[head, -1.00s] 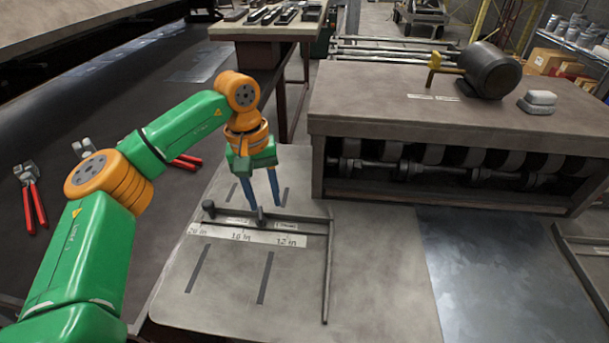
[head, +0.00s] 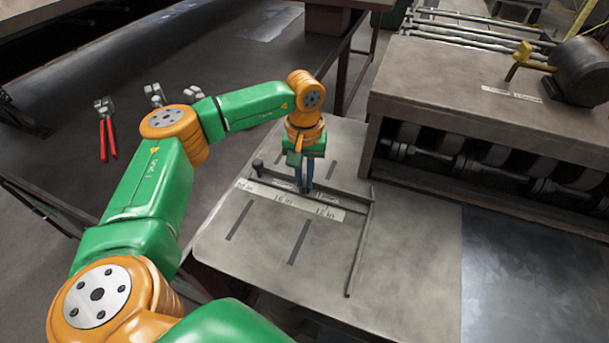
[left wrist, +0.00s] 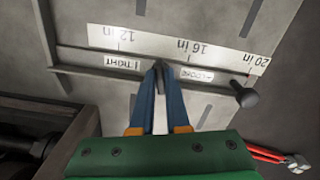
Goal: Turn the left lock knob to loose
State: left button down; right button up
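The grey lock knob (left wrist: 160,72) stands on the gauge bar of the flat table, between the TIGHT label (left wrist: 123,64) and the LOOSE label (left wrist: 196,76). My left gripper (head: 306,189) reaches down to it from above. In the left wrist view its blue fingers come together on both sides of the knob and look shut on it. The fingers hide most of the knob, so its exact angle is hard to tell. A dark round-headed post (left wrist: 245,96) stands at the bar's 20 in end. My right gripper is not in view.
The ruler strip (head: 290,200) lies beside the bar, and a thin side rail (head: 360,245) runs towards the table's front. A machine with rollers (head: 480,110) stands to the right. Red-handled pliers (head: 106,130) lie on the left bench. The table's front is clear.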

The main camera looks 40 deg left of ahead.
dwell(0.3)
pick_arm(q)
jog(key=shift+w+n, duration=0.1)
jog(key=shift+n, duration=1)
jog(key=n, duration=0.5)
jog(key=shift+w+d+b, duration=0.1)
jog(key=shift+b, duration=0.2)
jog(key=n, duration=0.4)
jog(key=shift+w+n, duration=0.15)
jog(key=shift+n, duration=1.65)
jog(key=c, duration=0.9)
grip_release()
